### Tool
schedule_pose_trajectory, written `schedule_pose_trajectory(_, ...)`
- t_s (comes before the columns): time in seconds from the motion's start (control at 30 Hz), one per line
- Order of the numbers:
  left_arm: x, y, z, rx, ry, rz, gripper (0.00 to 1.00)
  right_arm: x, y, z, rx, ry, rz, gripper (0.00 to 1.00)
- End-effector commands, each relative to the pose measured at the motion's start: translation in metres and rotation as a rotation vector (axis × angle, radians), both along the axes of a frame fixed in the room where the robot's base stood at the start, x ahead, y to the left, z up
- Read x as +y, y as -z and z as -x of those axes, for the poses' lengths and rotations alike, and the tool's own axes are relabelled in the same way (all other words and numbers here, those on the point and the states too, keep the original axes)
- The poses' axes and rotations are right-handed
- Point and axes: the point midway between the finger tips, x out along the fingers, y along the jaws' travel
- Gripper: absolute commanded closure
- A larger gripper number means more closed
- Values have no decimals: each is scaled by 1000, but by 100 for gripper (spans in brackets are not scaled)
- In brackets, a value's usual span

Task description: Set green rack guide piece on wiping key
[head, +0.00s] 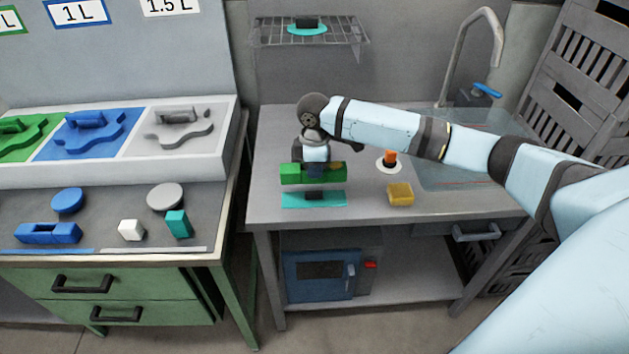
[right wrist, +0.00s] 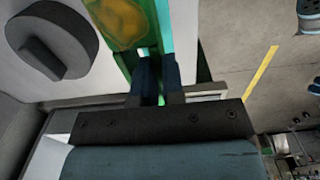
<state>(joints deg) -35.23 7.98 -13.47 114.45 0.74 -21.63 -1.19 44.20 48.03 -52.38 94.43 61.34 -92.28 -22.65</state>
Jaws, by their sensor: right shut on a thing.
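The green rack guide piece (head: 296,174) is a long green block held level above the work table in the head view. My right gripper (head: 316,168) is shut on it from above. In the right wrist view the fingers (right wrist: 158,80) close on the green piece (right wrist: 122,25), which has a yellowish patch. Below it lies a flat teal plate (head: 331,200) with a small dark block (head: 314,195), which looks like the wiping key. A teal strip also shows beside the green piece in the wrist view. A gap shows between green piece and plate. My left gripper is out of view.
A yellow sponge-like block (head: 400,194) and an orange-topped item on a white disc (head: 389,163) stand to the right, near the sink (head: 462,165). A wire shelf (head: 345,40) hangs behind. The left bench (head: 100,205) holds blue, white and teal pieces.

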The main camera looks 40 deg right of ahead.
Motion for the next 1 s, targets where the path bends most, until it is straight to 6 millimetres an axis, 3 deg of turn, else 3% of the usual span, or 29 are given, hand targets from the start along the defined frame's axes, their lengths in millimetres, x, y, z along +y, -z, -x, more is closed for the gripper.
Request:
schedule_pose_trajectory(0.4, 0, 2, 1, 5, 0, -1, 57, 0, 45, 0, -1, 0, 1, 100)
schedule_pose_trajectory(1.0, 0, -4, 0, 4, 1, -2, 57, 0, 55, 0, -1, 0, -1, 100)
